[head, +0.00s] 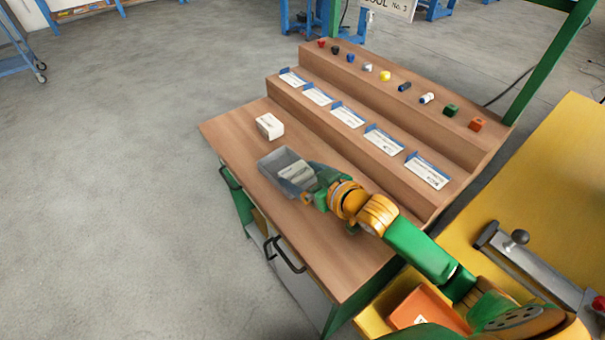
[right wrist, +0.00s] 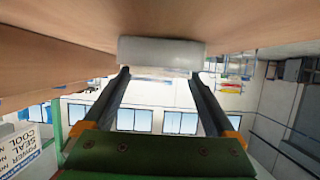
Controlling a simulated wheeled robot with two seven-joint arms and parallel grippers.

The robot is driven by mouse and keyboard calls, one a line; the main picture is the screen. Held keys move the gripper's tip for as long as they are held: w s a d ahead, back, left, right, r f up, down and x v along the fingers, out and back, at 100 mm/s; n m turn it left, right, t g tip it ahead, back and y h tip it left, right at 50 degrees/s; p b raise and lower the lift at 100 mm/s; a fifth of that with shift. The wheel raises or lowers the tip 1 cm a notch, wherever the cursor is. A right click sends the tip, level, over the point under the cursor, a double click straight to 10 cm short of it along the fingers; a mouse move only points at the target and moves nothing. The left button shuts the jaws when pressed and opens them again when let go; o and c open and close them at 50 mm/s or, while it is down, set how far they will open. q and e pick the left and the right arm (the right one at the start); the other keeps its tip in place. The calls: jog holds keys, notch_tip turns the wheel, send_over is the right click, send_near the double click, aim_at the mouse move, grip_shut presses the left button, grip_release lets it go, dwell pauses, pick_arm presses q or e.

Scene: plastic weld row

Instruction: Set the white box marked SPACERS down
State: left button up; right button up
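A small white box (head: 270,126) with dark marking too small to read stands on the wooden bench, clear of my gripper. Nearer, a grey open bin (head: 272,161) sits on the bench. A pale piece with faint marks (head: 297,172) shows in the bin; I cannot read it. My right gripper (head: 304,184) is at the bin's near right end. In the right wrist view the two fingers (right wrist: 160,78) stand apart and run up to a whitish wall (right wrist: 162,52), probably the bin's, which hides their tips. Whether they grip anything is hidden. My left gripper is out of view.
A stepped wooden shelf rises along the bench (head: 237,134), with several label cards (head: 347,116) on the lower step and small coloured parts (head: 404,87) on the upper one. A yellow table (head: 555,190) stands at right. The bench's far left corner is clear.

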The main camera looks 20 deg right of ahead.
jog(key=shift+r, duration=0.1)
jog(key=p+v, duration=0.1)
jog(key=v, duration=1.1)
